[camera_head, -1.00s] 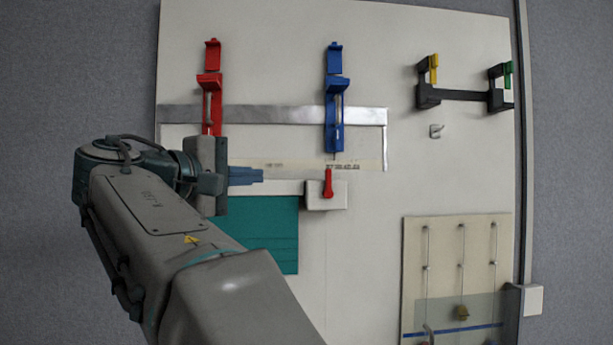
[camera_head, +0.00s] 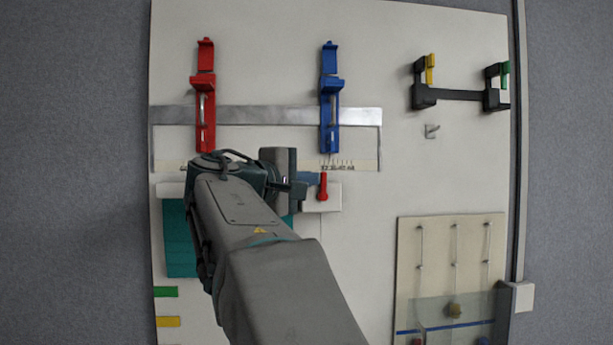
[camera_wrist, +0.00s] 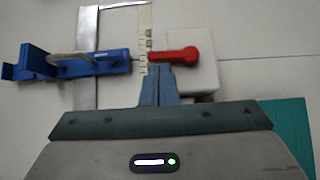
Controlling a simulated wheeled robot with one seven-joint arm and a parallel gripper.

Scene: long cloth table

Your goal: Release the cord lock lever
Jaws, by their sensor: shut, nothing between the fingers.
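The red lever (camera_head: 323,188) is mounted on a white block (camera_head: 333,198) on the upright board, pointing up from its round end. In the wrist view the lever (camera_wrist: 180,54) lies sideways across the block (camera_wrist: 205,72), its narrow end to the left. My gripper (camera_head: 309,178) is just left of the lever in the head view. In the wrist view my gripper (camera_wrist: 158,69) is shut and empty, its blue-grey tips together right beside the lever's narrow end. I cannot tell whether they touch it. My arm hides the left part of the white block's surroundings.
A blue clamp (camera_head: 331,100) and a red clamp (camera_head: 205,110) sit above on a metal square (camera_head: 265,115). A teal panel (camera_head: 178,240) is partly behind my arm. A black bracket (camera_head: 460,95) and small hook (camera_head: 432,131) are upper right. A beige panel (camera_head: 440,260) is lower right.

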